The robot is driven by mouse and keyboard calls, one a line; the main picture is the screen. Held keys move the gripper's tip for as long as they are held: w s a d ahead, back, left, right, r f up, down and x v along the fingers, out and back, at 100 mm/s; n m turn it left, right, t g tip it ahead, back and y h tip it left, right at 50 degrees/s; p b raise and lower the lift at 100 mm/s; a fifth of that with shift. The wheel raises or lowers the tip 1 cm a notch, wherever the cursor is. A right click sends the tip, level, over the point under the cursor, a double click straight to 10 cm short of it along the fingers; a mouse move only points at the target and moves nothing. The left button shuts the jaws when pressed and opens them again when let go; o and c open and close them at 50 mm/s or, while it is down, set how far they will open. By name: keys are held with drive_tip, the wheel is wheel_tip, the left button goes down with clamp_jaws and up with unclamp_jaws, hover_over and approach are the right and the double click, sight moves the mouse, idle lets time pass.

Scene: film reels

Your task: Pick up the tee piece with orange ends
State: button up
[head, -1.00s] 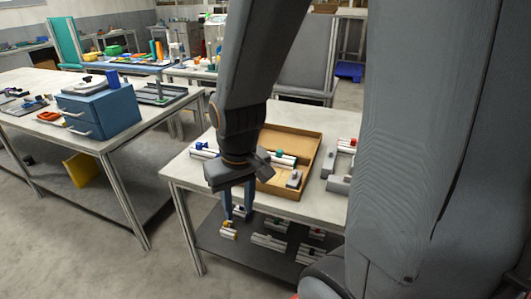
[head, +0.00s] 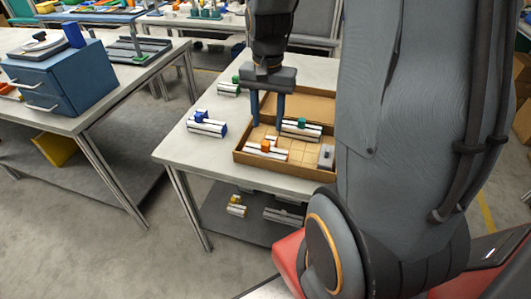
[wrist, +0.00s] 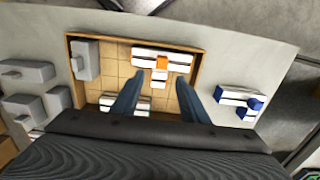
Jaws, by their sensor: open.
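A white tee piece with an orange part at its middle (head: 266,146) lies in the shallow cardboard box (head: 242,160) on the white table, near the box's front wall. It also shows in the wrist view (wrist: 161,63), its short stem pointing toward my gripper. My gripper (head: 267,124) is open and empty, fingers pointing down over the box. In the wrist view the fingertips (wrist: 158,88) stand on either side of the stem's end, seemingly apart from the piece. Its height above the piece is hard to tell.
A white piece with green (head: 301,125) and a grey block (head: 326,155) share the box. A blue-and-white piece (head: 207,124) stands left of it, a green-and-white one (head: 229,87) behind. A yellow-and-white piece (head: 237,206) lies on the lower shelf.

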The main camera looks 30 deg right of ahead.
sight(267, 136)
drive_tip(key=shift+w+f+p, duration=0.1)
drive_tip(key=shift+f+p, duration=0.7)
drive_tip(key=shift+f, duration=2.55)
clamp_jaws()
